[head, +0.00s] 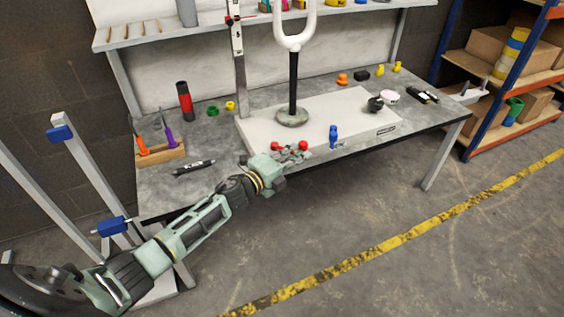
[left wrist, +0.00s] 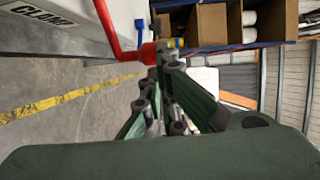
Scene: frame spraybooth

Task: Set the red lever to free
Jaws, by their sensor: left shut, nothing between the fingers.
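The red lever shows in the left wrist view as a bent red rod with a round red knob (left wrist: 148,53). In the head view red parts of it (head: 303,145) show at the front edge of the white base plate (head: 350,112), partly hidden by my gripper. My left gripper (head: 290,157) is shut with nothing between its fingers. In the left wrist view its fingertips (left wrist: 168,62) are right by the red knob; whether they touch it I cannot tell. My right gripper is in neither view.
A blue lever (head: 333,135) stands right of the red one, near a dark label (head: 387,129). An upright post on a round foot (head: 292,117) stands on the plate. A pen-like tool (head: 194,168) and a wooden holder (head: 160,156) lie left. Open floor lies in front.

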